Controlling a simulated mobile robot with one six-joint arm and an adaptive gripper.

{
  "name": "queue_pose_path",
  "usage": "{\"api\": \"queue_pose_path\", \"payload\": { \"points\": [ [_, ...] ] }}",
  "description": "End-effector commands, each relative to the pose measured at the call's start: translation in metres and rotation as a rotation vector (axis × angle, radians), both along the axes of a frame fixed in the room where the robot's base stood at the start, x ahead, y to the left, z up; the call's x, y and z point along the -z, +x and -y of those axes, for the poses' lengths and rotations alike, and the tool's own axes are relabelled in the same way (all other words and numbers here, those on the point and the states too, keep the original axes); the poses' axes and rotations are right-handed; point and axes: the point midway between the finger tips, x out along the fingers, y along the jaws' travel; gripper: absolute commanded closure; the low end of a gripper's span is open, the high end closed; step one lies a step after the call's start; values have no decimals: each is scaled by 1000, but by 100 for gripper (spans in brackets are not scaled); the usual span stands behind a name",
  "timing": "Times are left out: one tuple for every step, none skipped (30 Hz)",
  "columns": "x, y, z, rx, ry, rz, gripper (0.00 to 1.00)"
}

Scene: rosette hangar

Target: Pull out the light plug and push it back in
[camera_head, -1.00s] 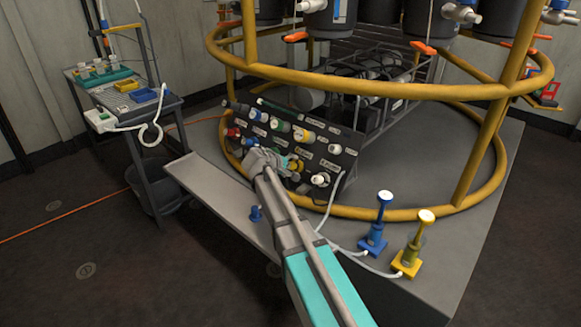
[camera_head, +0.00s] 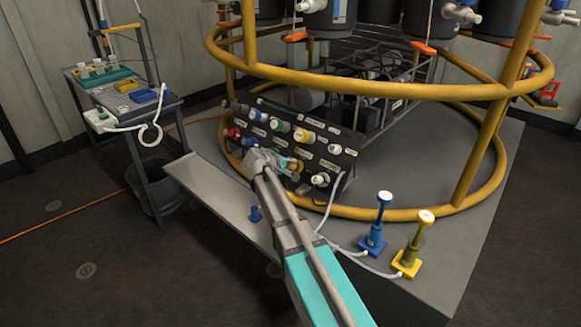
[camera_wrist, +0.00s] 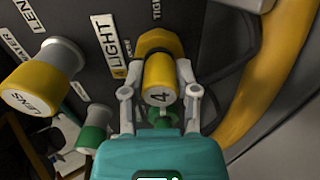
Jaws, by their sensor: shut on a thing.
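The light plug (camera_wrist: 160,80) is a yellow cylinder with a "4" on its end face. It sits beside the LIGHT label (camera_wrist: 112,42) on the dark panel (camera_wrist: 75,18) in the wrist view. A darker yellow collar (camera_wrist: 158,40) shows just behind it; how far in the plug sits, I cannot tell. My gripper (camera_wrist: 160,92) is shut on the plug, one grey finger on each side.
A yellow LENS plug (camera_wrist: 45,75) is to the left and a green one (camera_wrist: 93,128) below it. A yellow frame tube (camera_wrist: 270,75) passes close on the right. In the head view, blue (camera_head: 376,225) and yellow (camera_head: 413,245) pumps stand at right, with white hoses running towards the panel.

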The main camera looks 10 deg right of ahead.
Motion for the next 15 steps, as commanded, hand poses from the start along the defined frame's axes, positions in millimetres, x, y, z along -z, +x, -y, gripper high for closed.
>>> {"api": "queue_pose_path", "payload": {
  "points": [
    [-2,-1,-2,-2,0,0,100],
    [-2,-2,-3,-2,-1,1,100],
    [-3,-2,-4,-3,0,1,100],
    [-4,-3,-5,-3,0,1,100],
    [-4,-3,-5,-3,0,1,100],
    [-5,-4,-6,-3,0,1,100],
    [-5,-4,-7,-3,0,1,100],
    [-5,-5,-7,-3,0,1,100],
    [-6,-5,-8,-2,-1,1,100],
    [-7,-6,-9,-2,-1,1,100],
    [-7,-6,-9,-2,-1,1,100],
    [-8,-7,-10,-2,-1,1,100],
    [-8,-7,-10,-2,-1,1,100],
    [-8,-8,-11,-2,-1,1,100],
    [-9,-8,-11,-2,-1,1,100]
  ]
}}
